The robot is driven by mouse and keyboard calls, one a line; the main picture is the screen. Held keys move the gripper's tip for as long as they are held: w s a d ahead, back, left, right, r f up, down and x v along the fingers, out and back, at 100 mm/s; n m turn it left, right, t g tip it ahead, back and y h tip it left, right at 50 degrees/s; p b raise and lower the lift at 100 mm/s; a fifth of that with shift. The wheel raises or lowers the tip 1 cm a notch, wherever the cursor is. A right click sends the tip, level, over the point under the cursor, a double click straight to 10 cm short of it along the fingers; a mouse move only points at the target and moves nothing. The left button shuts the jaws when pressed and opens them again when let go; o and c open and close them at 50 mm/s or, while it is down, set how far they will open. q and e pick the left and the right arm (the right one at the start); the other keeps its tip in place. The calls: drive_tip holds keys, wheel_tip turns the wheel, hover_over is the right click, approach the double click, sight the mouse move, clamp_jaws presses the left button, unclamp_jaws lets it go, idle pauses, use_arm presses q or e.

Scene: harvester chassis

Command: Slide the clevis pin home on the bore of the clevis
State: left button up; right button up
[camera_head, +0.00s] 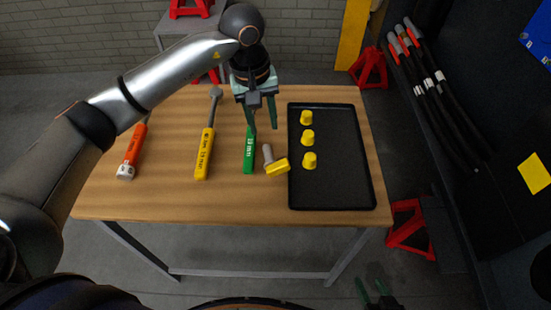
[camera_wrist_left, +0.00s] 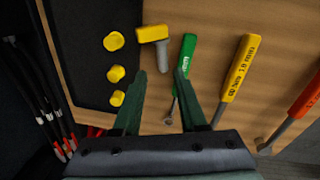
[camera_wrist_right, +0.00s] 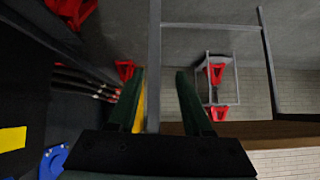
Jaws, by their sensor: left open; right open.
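The clevis pin (camera_head: 276,165) has a yellow head and a grey shank. It lies on the wooden table, beside the left edge of the black tray. In the left wrist view the pin (camera_wrist_left: 153,34) lies just beyond the fingertips, with its shank pointing toward them. My left gripper (camera_head: 263,128) is open and empty above the table, behind the pin in the head view and apart from it. My right gripper (camera_head: 372,289) is open and empty, low in front of the table at the bottom of the head view. I cannot make out the clevis or its bore.
The black tray (camera_head: 335,186) holds three yellow caps (camera_head: 307,138). Left of the pin lie a green-handled tool (camera_head: 249,155), a yellow-handled tool (camera_head: 205,152) and an orange-handled tool (camera_head: 134,152). The dark chassis with hoses (camera_head: 435,92) stands at right. Red stands (camera_head: 409,225) flank the table.

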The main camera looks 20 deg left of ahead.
sight(270, 158)
use_arm(q)
drive_tip(key=f, duration=0.8)
drive_tip(key=d+f+p, duration=0.1)
drive_tip(key=f, duration=0.3)
drive_tip(key=shift+c, duration=0.2)
drive_tip(key=shift+r, duration=0.1)
clamp_jaws()
drive_tip(key=shift+w, duration=0.1)
idle(0.8)
